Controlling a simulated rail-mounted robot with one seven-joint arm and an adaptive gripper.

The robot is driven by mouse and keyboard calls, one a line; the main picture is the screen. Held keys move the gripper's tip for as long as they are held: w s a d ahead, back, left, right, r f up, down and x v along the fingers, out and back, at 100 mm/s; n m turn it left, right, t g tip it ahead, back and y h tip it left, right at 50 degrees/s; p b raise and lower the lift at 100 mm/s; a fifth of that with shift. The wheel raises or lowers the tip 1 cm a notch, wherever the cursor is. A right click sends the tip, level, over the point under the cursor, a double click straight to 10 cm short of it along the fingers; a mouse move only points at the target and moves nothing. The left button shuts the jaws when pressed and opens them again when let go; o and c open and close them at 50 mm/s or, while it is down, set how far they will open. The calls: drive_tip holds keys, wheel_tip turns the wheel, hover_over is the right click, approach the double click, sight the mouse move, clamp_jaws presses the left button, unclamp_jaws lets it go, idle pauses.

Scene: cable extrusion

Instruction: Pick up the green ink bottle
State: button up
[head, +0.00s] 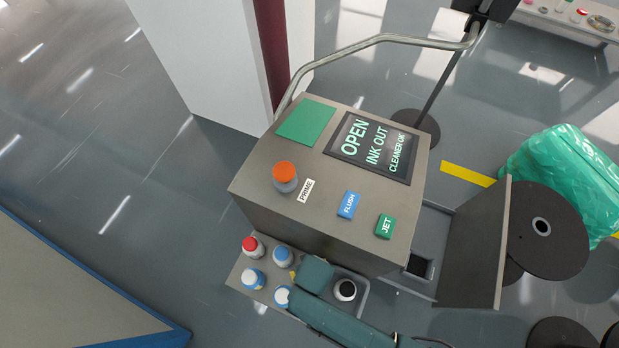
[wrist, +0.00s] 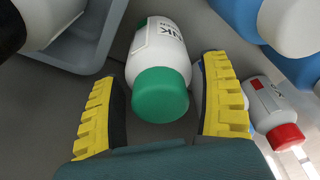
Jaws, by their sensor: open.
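The green ink bottle (wrist: 160,60), white with a green cap and an "INK" label, shows in the wrist view between the two yellow-padded fingers of my gripper (wrist: 165,105). The fingers are apart, one on each side of the cap, with visible room at the left; the right finger is closer to the bottle. In the head view my arm and gripper hide this bottle. My gripper there is over the shelf (head: 237,276) at the front of the grey cabinet.
A red-capped bottle (head: 252,247) and several blue-capped bottles, one of them (head: 283,257) near my gripper, stand on the shelf. A round black-mouthed container (head: 345,290) is at the right. The grey cabinet (head: 330,220) rises behind the shelf.

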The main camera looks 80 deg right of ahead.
drive_tip(key=shift+d+f, duration=0.1)
drive_tip(key=shift+f, duration=0.55)
drive_tip(key=shift+r, duration=0.15)
drive_tip(key=c, duration=1)
drive_tip(key=shift+c, duration=0.2)
drive_tip(key=shift+r, duration=0.15)
